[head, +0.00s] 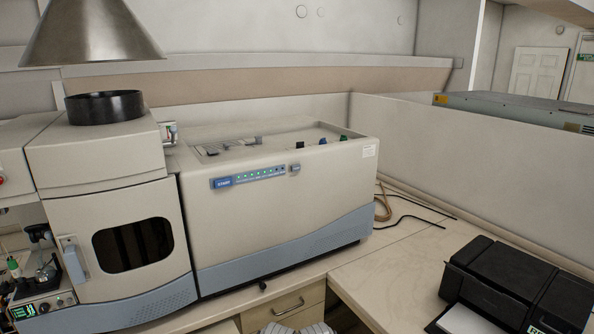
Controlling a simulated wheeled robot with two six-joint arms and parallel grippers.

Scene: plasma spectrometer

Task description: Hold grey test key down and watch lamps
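The spectrometer (285,225) is a large beige bench instrument with a blue-grey lower trim. On its upper front is a blue panel strip with a blue start button (223,183) at the left end. A row of small lamps (258,175) runs along the strip, and several look green.
A dark-windowed chamber door (130,245) with a handle is at the left, under a metal hood (92,35). A black printer (515,290) stands on the right bench (385,280). Cables lie behind. A drawer (285,305) is below. The space before the panel is clear.

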